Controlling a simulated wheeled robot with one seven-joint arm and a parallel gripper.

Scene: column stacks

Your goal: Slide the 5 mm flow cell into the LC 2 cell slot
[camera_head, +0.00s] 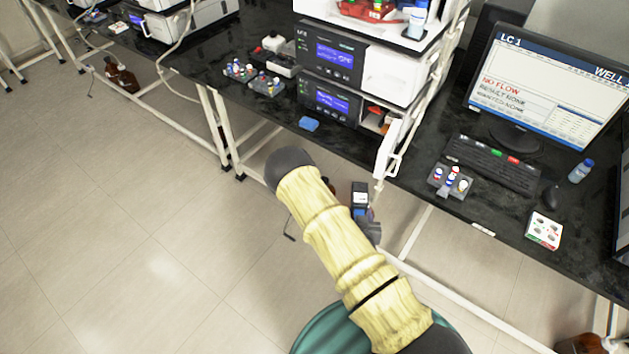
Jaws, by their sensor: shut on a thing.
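My arm in its pale yellow sleeve crosses the lower middle of the head view. My gripper (364,214) shows only in part, small and dark, just right of the sleeve and in front of the bench edge. It is shut on a small black block (360,188) with a pale mark, seemingly the flow cell; its size label cannot be read. The column stack (333,55) stands on the bench, up and beyond the gripper. Its lower module (330,99) has an open compartment (371,121) at the right, with an orange-red part inside. The cell slot itself cannot be made out.
A white open door (386,152) juts past the bench edge near the gripper. A keyboard (493,165), vial holder (450,181) and monitor (548,85) reading LC 1 stand right.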

